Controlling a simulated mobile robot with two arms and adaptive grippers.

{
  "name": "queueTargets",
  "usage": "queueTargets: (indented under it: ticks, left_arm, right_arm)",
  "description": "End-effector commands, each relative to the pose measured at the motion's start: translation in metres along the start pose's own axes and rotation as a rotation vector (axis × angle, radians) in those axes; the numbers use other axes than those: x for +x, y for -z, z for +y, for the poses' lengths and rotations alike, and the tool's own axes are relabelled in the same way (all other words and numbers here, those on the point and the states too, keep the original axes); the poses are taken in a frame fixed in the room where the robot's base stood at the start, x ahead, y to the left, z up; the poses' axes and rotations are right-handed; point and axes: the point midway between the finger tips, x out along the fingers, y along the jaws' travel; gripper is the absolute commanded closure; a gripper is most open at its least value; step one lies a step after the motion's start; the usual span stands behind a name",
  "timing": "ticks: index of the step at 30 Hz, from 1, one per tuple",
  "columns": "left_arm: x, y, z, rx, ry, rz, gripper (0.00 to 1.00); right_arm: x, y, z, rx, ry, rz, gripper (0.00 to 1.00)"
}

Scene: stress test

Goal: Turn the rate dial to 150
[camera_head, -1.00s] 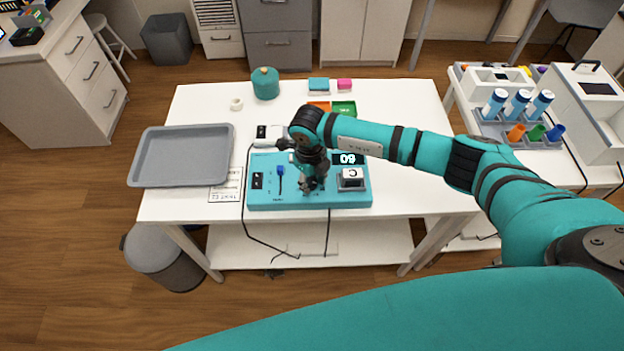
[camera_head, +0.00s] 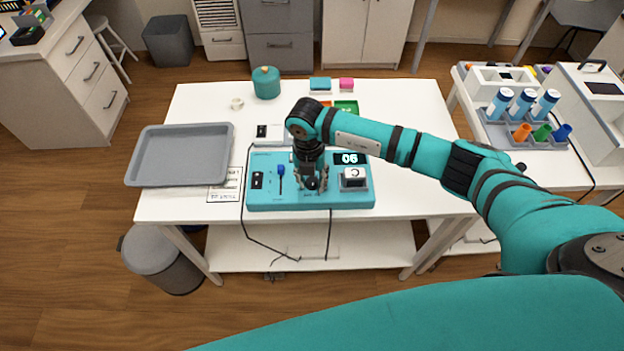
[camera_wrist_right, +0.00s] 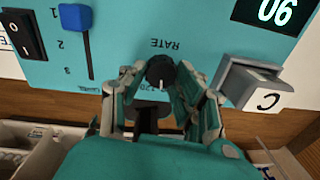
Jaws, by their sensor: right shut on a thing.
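The teal control box (camera_head: 285,202) lies on the white table, its lettering upside down to me. The rate dial (camera_wrist_right: 160,72) is a small black knob with a pale pointer mark, beside the upside-down word RATE. My right gripper (camera_head: 313,184) points down over the box. In the right wrist view its fingers (camera_wrist_right: 160,76) are shut on the dial from both sides. In the head view the gripper mostly hides the dial. The lit display (camera_head: 349,158), also upside down, reads 90; it also shows in the right wrist view (camera_wrist_right: 275,10). My left gripper is out of view.
On the box are a blue slider (camera_head: 281,169), a black rocker switch (camera_head: 257,180) and a grey-white block marked C (camera_head: 353,178). A grey tray (camera_head: 137,170) lies to the left. Cables hang over the table's front edge. The right front of the table is clear.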

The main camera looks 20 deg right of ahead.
Motion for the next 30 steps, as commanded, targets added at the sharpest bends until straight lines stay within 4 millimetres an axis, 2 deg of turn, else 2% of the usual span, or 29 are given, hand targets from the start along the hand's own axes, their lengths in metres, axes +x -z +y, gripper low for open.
queueTargets:
  ticks: [14,30]
  left_arm:
    - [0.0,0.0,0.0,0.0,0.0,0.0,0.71]
    - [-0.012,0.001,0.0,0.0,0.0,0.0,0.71]
  right_arm:
    - [-0.002,-0.002,0.002,0.454,-0.003,0.02,1.0]
    - [-0.003,-0.004,0.003,0.959,-0.003,0.045,1.0]
